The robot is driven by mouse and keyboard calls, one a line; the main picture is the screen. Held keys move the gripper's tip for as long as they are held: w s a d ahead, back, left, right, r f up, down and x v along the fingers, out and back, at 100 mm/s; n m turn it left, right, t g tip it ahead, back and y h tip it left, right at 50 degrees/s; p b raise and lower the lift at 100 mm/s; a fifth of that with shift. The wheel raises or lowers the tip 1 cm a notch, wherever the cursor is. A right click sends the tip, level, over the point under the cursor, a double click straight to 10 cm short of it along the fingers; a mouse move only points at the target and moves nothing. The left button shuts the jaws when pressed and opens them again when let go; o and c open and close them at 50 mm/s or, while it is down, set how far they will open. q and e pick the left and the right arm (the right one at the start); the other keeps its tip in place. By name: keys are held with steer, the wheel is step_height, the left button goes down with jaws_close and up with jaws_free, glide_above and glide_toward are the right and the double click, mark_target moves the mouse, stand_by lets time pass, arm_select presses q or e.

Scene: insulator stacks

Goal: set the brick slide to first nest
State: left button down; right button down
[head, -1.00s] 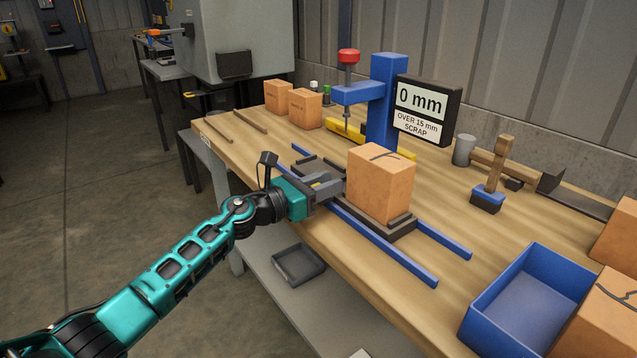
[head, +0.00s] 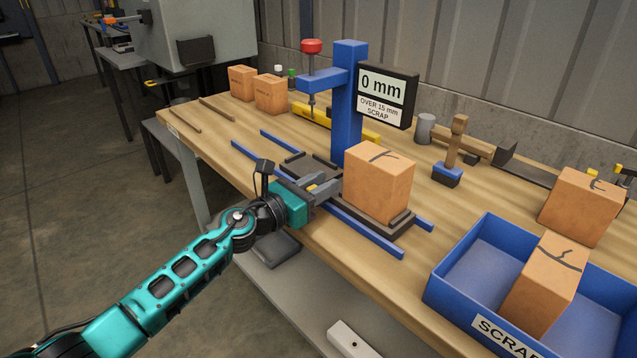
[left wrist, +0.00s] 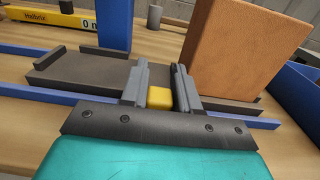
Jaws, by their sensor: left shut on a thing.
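The dark slide (head: 308,163) lies across two blue rails (head: 240,152). Its left nest is empty and shows bare in the left wrist view (left wrist: 82,70). An orange brick (head: 377,185) with a dark crack line on top sits upright in the right nest; it also shows in the left wrist view (left wrist: 235,50). My left gripper (head: 328,187) is at the slide's near side, between the nests. In the left wrist view its fingers (left wrist: 160,88) are shut on a small yellow handle (left wrist: 160,98). My right gripper is not in view.
A blue gauge post (head: 348,105) with a red-knobbed plunger stands behind the slide; its display (head: 382,86) reads 0 mm. The blue scrap bin (head: 445,292) at right holds a cracked brick (head: 545,285). Another cracked brick (head: 580,207) stands behind it. Two bricks (head: 270,94) stand back left.

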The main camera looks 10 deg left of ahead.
arm_select(q)
steer(key=shift+s+d, duration=0.15)
steer(key=shift+d, duration=0.15)
steer(key=c, duration=1.2)
jaws_free()
steer(key=shift+s, duration=0.1)
steer(key=v, duration=1.3)
steer(key=shift+a, duration=0.1)
